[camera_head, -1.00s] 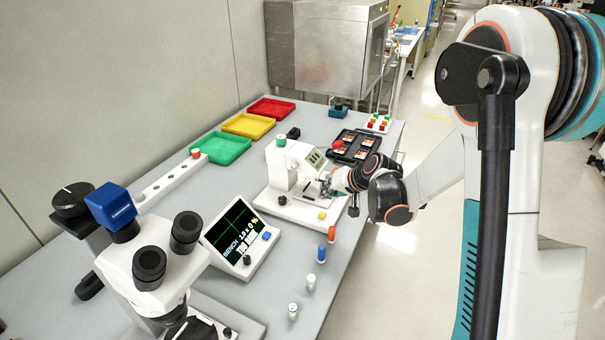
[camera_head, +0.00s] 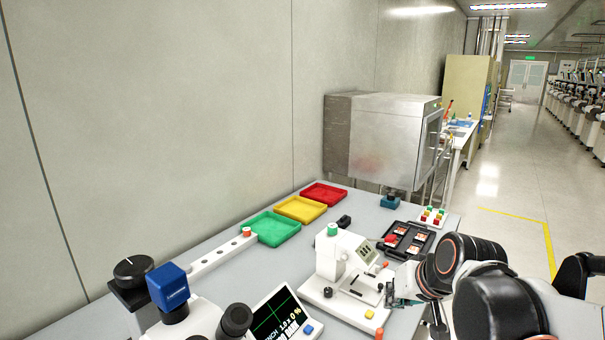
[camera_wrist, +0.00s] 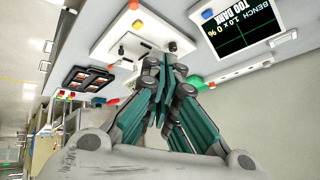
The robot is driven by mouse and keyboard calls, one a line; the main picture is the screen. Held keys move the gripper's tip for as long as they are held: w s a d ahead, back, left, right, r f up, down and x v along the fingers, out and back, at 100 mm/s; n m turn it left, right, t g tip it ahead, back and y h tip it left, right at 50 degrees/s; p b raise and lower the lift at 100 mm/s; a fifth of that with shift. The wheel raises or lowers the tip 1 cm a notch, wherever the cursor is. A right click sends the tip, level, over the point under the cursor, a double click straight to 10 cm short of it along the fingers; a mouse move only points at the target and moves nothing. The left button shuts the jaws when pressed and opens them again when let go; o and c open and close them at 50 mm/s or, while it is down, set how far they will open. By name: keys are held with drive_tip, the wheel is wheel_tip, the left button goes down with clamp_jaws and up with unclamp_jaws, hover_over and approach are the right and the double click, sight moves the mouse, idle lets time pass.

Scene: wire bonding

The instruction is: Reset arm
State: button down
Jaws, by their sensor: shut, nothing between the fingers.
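My gripper (camera_wrist: 168,72) is shut and empty in the wrist view, its teal fingers brought together. In the head view my gripper (camera_head: 390,294) is at the right side of the white wire bonder (camera_head: 327,262), close to its work stage. I cannot tell whether it touches the machine. The bonder has a green knob on top and a yellow button on its base; its base also shows in the wrist view (camera_wrist: 118,36). My arm reaches in from the lower right of the head view.
A black tray (camera_head: 428,238) with red-framed parts lies behind the bonder. Green (camera_head: 276,228), yellow (camera_head: 300,208) and red (camera_head: 323,194) bins line the wall side. A display reading "TOO DARK" (camera_wrist: 240,28) and a microscope (camera_head: 190,318) stand nearer. The floor on the right is open.

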drive_tip(key=s+d+n+h, duration=0.1)
drive_tip(key=s+h, duration=0.1)
drive_tip(key=s, duration=1.3)
drive_tip(key=shift+s+r, duration=0.3)
